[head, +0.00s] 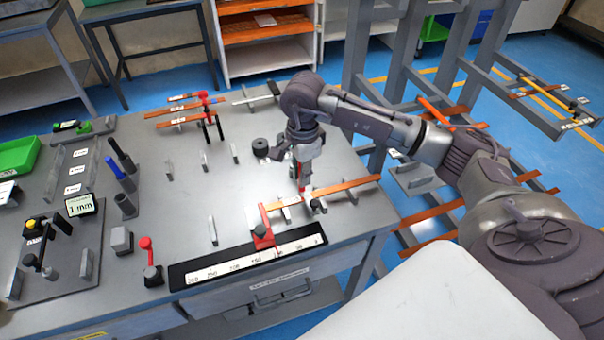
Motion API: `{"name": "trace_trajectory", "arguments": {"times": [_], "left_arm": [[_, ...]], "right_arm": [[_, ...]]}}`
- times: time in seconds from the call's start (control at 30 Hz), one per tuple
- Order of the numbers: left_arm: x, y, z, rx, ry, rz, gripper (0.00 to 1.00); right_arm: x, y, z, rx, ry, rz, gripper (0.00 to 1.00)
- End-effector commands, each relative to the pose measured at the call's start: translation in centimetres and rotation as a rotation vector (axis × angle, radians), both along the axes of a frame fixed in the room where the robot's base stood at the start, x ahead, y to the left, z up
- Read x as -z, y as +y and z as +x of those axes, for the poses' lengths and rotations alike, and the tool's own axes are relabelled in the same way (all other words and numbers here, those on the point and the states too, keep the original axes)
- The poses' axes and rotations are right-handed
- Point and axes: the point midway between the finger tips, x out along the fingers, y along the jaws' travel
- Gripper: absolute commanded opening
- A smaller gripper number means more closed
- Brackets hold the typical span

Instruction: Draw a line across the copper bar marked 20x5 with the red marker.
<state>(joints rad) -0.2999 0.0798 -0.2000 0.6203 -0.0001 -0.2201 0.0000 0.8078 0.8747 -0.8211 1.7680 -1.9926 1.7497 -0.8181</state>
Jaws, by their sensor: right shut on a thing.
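A copper bar (345,187) with a white label, too small to read, lies near the right front of the workbench, its left end by a red stop (263,236). My right gripper (302,173) points down over this bar, shut on the red marker (302,189). Only a short red part of the marker shows below the fingers, close to the bar just right of the label. I cannot tell whether its tip touches the bar, and no line can be made out. My left gripper is not in view.
A ruler strip (250,262) runs along the bench's front edge. More copper bars (178,118) rest on supports at the back. A blue marker (115,167), a "1 mm" display (79,205) and a green bin (17,156) stand left. The bench middle is mostly clear between small metal posts.

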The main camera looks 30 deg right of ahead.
Motion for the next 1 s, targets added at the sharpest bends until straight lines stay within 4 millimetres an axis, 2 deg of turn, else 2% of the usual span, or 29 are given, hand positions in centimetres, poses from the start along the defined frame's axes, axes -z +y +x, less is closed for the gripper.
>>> {"name": "trace_trajectory", "arguments": {"times": [1.0], "left_arm": [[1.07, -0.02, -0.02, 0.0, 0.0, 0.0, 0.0]], "right_arm": [[0.04, -0.15, 0.71, 0.0, 0.0, 0.0, 0.0]]}}
